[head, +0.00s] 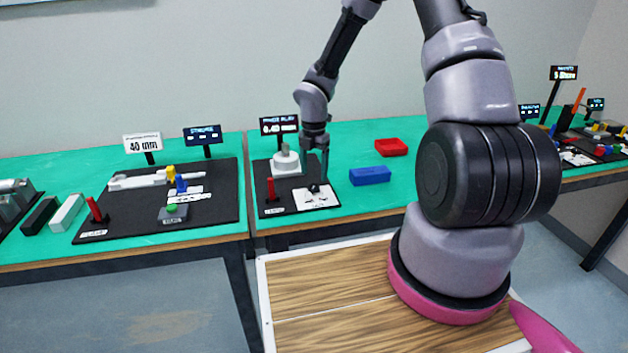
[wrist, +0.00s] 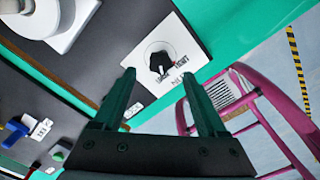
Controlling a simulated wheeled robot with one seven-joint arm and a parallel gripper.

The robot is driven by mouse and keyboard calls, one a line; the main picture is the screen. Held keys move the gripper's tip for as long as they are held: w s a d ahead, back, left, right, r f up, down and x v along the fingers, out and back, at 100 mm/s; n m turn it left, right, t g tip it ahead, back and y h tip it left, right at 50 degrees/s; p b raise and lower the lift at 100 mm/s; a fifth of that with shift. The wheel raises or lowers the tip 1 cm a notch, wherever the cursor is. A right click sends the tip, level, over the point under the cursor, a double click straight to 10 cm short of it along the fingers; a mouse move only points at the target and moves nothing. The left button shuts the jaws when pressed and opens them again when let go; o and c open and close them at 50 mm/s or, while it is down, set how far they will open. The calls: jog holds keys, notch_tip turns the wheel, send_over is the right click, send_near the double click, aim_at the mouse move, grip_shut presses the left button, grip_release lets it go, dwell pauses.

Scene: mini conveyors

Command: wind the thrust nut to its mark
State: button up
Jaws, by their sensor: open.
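The thrust nut appears to be the small black knob with a white pointer line (wrist: 162,62), set in a ring on a white label plate (wrist: 185,37). In the head view the plate (head: 325,201) lies at the front right of a black board. Printed words sit beside the knob, too small to read surely. My gripper (wrist: 158,78) is open and empty, its green fingertips on either side of the knob's lower side in the wrist view. In the head view my gripper (head: 318,180) is above the plate and hides part of the knob. I cannot tell whether the fingers touch it.
A red lever (head: 271,188) stands at the board's left. A blue bin (head: 370,175) and a red tray (head: 391,147) lie to the right, with bare green bench around them.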

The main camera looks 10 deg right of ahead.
notch_tip(320, 180, up, 6)
jog(key=shift+r, duration=0.2)
notch_tip(320, 180, up, 11)
jog(key=m+t+h, duration=0.1)
jog(key=m, duration=0.6)
send_over(314, 186)
jog(key=s+d, duration=0.3)
jog(key=d, duration=0.1)
jog(key=s+d+r+m+t, duration=0.2)
jog(key=s+r+m, duration=0.3)
jog(key=r+m, duration=0.3)
jog(key=s+r+m+t+y, duration=0.3)
jog(key=s+r+m+t, duration=0.1)
jog(key=s+r+m, duration=1)
jog(key=shift+s+r+m, duration=0.25)
jog(key=shift+s+m, duration=0.2)
jog(key=shift+m, duration=0.45)
